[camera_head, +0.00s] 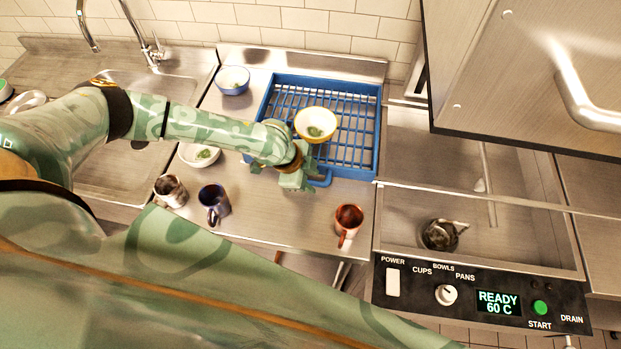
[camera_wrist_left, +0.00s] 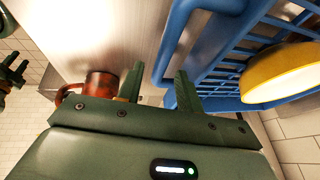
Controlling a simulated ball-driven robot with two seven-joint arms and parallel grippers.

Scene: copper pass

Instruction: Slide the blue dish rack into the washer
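My left gripper (camera_head: 300,184) is at the rack's front handle. In the left wrist view its fingers (camera_wrist_left: 160,80) are apart, and the blue handle (camera_wrist_left: 163,65) appears between their tips; contact is unclear. My right gripper (camera_wrist_left: 18,68) shows small at the left edge of that view, fingers apart.
A copper mug (camera_head: 348,222), a dark blue mug (camera_head: 214,203) and a metal mug (camera_head: 171,190) stand on the front counter. A white bowl (camera_head: 199,154) and a blue bowl (camera_head: 233,81) stand left of the rack. The control panel (camera_head: 480,295) reads READY 60 C.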

